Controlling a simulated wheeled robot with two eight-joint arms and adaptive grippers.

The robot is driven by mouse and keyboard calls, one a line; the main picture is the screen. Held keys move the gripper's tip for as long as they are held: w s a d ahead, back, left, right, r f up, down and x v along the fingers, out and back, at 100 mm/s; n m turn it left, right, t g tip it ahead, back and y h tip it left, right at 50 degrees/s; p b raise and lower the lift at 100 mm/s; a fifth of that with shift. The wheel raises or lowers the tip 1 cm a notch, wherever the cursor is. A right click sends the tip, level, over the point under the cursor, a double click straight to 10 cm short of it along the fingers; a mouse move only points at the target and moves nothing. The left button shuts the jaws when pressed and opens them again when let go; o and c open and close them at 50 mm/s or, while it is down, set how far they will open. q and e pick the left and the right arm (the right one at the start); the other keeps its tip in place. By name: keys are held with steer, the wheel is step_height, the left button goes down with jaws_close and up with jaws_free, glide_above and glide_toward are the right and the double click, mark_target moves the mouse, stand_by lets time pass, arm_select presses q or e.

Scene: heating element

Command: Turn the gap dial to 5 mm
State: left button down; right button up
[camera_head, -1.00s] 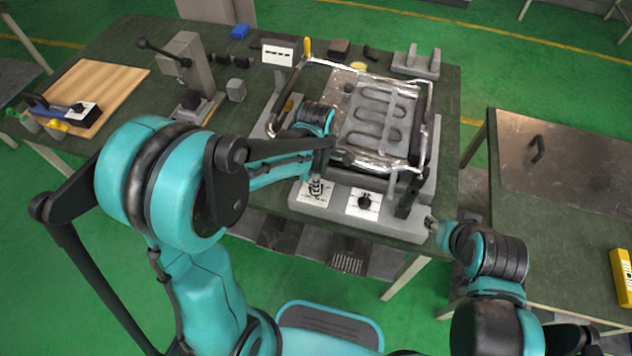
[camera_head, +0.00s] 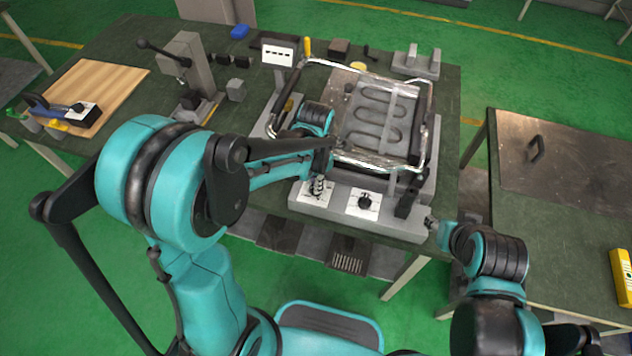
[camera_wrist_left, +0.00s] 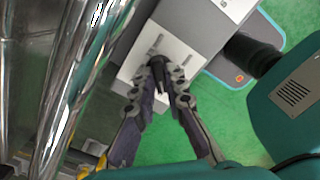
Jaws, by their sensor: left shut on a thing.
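The machine (camera_head: 340,222) stands at the table's front edge, with two white dial plates on its front ledge. The right plate carries a black knob (camera_head: 363,202) that is free of any gripper. My left gripper (camera_head: 318,186) reaches down onto the left dial plate (camera_head: 306,196) and hides most of its markings. In the left wrist view, its fingers (camera_wrist_left: 161,76) are shut on a dark knob (camera_wrist_left: 158,62) standing on the white plate (camera_wrist_left: 181,50). The scale cannot be read. My right gripper (camera_head: 432,223) is beside the machine's front right corner, and its fingers are too small to judge.
A shiny metal frame (camera_head: 428,130) surrounds the heating element (camera_head: 377,122) behind the dials. In the left wrist view, shiny bars (camera_wrist_left: 70,90) stand close left of the fingers. A wooden board (camera_head: 105,84) lies at the left. A second table (camera_head: 580,150) stands at the right.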

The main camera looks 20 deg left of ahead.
arm_select(q)
steer(key=c, duration=1.6)
jaws_free()
steer(key=shift+o, duration=0.2)
step_height(320, 180, up, 12)
steer(key=s+a+m+t, duration=0.2)
steer(key=s+m, duration=0.3)
steer(key=m, duration=0.8)
steer(key=s+a+m+t, duration=0.2)
steer(key=s+m+t, duration=0.3)
steer(key=m, duration=0.8)
steer(key=shift+s+a+r+m, duration=0.15)
steer(key=shift+s+a+m, duration=0.15)
steer(key=shift+a+m, duration=0.1)
